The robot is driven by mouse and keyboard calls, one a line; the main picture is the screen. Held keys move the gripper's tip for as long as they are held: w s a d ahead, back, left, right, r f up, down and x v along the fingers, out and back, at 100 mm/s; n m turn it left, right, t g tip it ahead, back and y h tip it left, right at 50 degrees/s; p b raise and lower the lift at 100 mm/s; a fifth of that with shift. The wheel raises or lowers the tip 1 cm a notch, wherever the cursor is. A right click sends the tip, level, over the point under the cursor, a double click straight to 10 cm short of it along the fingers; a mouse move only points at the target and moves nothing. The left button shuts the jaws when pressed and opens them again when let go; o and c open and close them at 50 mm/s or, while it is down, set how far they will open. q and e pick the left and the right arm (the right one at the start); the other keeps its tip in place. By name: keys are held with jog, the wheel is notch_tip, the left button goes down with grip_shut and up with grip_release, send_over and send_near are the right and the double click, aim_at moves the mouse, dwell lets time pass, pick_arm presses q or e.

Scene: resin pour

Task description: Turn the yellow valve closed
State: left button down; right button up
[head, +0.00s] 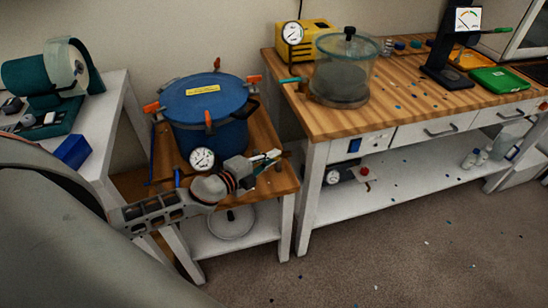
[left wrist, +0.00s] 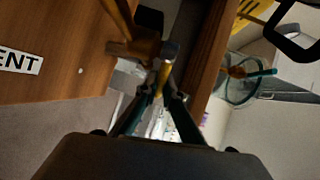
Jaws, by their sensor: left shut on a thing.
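The yellow valve handle (left wrist: 163,77) shows in the left wrist view between the two dark fingertips of my left gripper (left wrist: 162,95), which is shut on it. In the head view my left gripper (head: 268,157) is at the front right of the blue pressure pot (head: 206,110), above the right side of its small wooden stand. The fingers cover most of the valve there, so its exact angle cannot be told. My right gripper is in neither view.
A round gauge (head: 202,159) sits on the pot's front, close to my wrist. The wooden bench (head: 390,115) at right holds a clear vacuum chamber (head: 341,75) and a yellow pump (head: 304,35). A white table (head: 112,95) stands left. The floor at front right is mostly clear.

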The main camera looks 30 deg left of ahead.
pick_arm(q)
jog(key=c, duration=2.4)
grip_release()
jog(key=shift+v, duration=6.05)
